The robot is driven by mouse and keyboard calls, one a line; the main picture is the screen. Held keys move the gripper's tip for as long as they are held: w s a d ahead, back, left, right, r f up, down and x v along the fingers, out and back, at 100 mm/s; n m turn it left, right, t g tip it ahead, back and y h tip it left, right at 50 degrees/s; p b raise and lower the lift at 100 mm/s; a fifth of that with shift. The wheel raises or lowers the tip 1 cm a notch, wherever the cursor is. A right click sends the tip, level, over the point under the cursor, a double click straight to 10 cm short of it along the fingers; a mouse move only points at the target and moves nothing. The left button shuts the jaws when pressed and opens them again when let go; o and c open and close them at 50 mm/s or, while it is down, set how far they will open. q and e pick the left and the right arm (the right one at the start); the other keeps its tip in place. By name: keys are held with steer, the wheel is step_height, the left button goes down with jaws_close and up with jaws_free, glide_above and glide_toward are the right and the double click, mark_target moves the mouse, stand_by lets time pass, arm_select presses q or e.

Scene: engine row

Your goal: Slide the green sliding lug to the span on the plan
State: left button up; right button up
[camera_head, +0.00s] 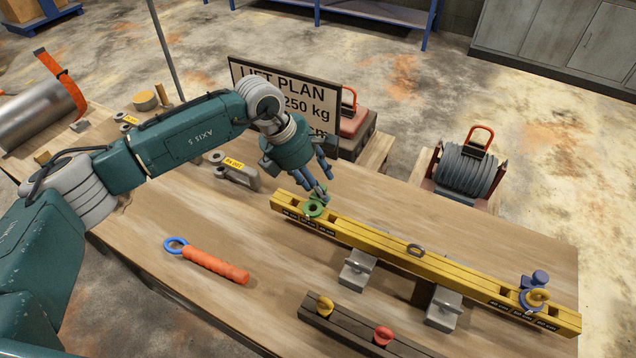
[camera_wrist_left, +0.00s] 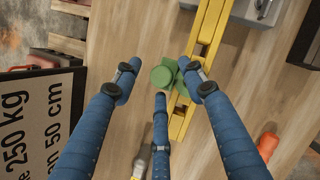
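The green sliding lug (camera_head: 314,208) sits near the left end of the yellow beam (camera_head: 370,240), which has dark scale labels along its side. A blue lug (camera_head: 532,292) with a yellow shackle sits near the beam's right end. My left gripper (camera_head: 321,190) is just above the green lug. In the left wrist view my left gripper (camera_wrist_left: 160,82) has its three blue fingers spread around the green lug (camera_wrist_left: 168,76), with gaps beside it. The lift plan sign (camera_head: 285,95) is partly hidden by my arm; the wrist view shows "250 kg" and "an 50 cm". My right gripper is not in view.
The beam rests on grey supports (camera_head: 358,270) on the wooden table (camera_head: 180,290). An orange-handled tool (camera_head: 215,265) lies at the front left. A dark bar (camera_head: 350,330) with yellow and red eyes lies in front. A cable drum (camera_head: 466,172) stands behind.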

arm_select(q)
steer(key=shift+r, duration=0.1)
steer(key=v, duration=1.1)
steer(key=shift+a+r, duration=0.2)
steer(key=shift+r, duration=0.15)
steer(key=shift+s, duration=0.1)
